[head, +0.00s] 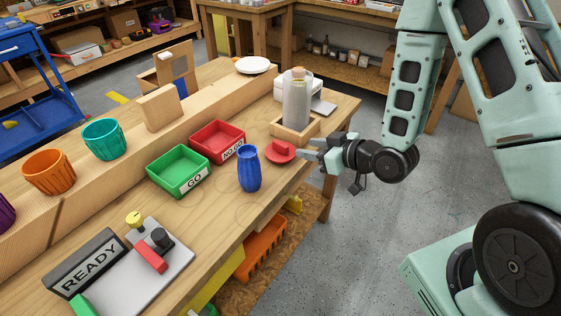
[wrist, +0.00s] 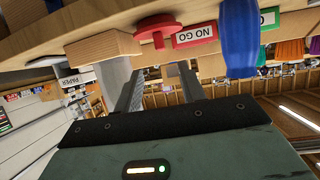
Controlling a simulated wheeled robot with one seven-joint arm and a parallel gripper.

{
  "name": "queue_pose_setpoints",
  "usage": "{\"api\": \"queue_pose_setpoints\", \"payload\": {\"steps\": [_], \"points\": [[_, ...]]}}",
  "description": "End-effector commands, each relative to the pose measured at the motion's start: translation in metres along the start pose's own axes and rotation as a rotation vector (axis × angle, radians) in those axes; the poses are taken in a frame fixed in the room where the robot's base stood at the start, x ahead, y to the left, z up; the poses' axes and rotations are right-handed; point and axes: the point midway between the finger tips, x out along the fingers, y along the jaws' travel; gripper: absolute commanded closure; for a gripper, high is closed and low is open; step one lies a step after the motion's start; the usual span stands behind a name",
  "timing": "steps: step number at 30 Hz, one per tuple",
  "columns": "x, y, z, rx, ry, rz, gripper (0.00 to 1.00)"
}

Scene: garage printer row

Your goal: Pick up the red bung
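The red bung (head: 281,152), a round red disc with a raised grip on top, lies on the wooden bench near its front edge. It also shows in the upside-down wrist view (wrist: 155,26). My gripper (head: 309,150) is just to the right of the bung in the head view, at the bench edge, pointing towards it. In the wrist view my gripper's two fingers (wrist: 160,92) stand apart with nothing between them. The bung is beyond the fingertips, and I see no contact.
A blue ribbed vase (head: 249,169) stands left of the bung. Behind are a red NO GO tray (head: 218,135) and a green GO tray (head: 180,168). A wooden holder (head: 293,132) with a corked clear bottle (head: 297,100) stands close behind the bung, near my gripper.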

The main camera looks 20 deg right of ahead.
Motion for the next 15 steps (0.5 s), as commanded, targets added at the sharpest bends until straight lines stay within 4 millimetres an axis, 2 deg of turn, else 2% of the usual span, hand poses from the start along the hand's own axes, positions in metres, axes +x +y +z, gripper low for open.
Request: {"api": "queue_pose_setpoints", "payload": {"steps": [1,5,9,15], "points": [[0.006,0.0,0.005,-0.003,0.003,0.0,0.6],[0.015,-0.001,0.005,-0.003,0.003,0.001,0.6],[0.04,-0.002,-0.002,0.0,0.0,-0.003,0.6],[0.059,-0.001,-0.001,0.0,-0.001,-0.001,0.6]]}}
